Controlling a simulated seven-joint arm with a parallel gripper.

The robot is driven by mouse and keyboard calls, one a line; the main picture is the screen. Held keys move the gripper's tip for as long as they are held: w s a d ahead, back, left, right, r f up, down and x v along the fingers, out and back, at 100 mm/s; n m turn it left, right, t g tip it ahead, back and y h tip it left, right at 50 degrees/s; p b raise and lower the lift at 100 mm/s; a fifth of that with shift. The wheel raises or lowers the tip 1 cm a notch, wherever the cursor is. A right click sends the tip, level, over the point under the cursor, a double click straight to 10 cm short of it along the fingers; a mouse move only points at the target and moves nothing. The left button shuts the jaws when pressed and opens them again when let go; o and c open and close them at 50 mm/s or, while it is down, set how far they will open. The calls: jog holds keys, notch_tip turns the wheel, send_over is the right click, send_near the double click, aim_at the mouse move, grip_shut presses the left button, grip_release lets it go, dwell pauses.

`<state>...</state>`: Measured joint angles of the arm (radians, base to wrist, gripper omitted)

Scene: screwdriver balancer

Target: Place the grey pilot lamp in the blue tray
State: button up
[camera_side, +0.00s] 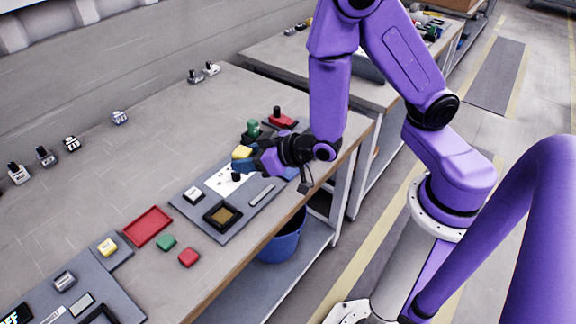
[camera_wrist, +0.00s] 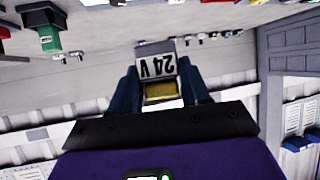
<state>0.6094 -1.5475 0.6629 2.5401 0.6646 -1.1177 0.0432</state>
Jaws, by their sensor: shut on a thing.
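My gripper (camera_wrist: 163,92) is shut on a block marked 24 V (camera_wrist: 156,64), with a pale grey face and a yellow part between the dark blue fingers. In the side view the held block (camera_side: 242,152) shows yellow, above the grey board and apart from it. I cannot tell whether it is the grey pilot lamp. A pale block (camera_side: 193,194) sits on the grey board (camera_side: 225,231).
An empty red tray (camera_side: 148,226), a green block (camera_side: 166,242) and a red block (camera_side: 189,257) lie left of the board. A green part (camera_side: 253,129) and a red part (camera_side: 281,121) stand behind my gripper. A blue bin (camera_side: 281,243) is below the bench edge.

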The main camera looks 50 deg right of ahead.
jog(key=d+f+n+g+y, duration=0.2)
jog(key=d+f+n+y, duration=0.1)
jog(key=d, duration=0.6)
jog(key=d+f+n+g+y, duration=0.1)
jog(key=d+f+n+y, duration=0.15)
jog(key=d, duration=0.65)
jog(key=shift+n, duration=0.25)
jog(key=shift+w+a+f, duration=0.1)
jog(key=shift+w+f, duration=0.1)
jog(key=shift+f, duration=1.5)
jog(key=shift+w+a+f, duration=0.1)
jog(key=shift+w+f, duration=0.1)
jog(key=shift+f, duration=1.45)
jog(key=o, duration=1.1)
jog(key=shift+f, duration=0.15)
jog(key=shift+c, duration=0.2)
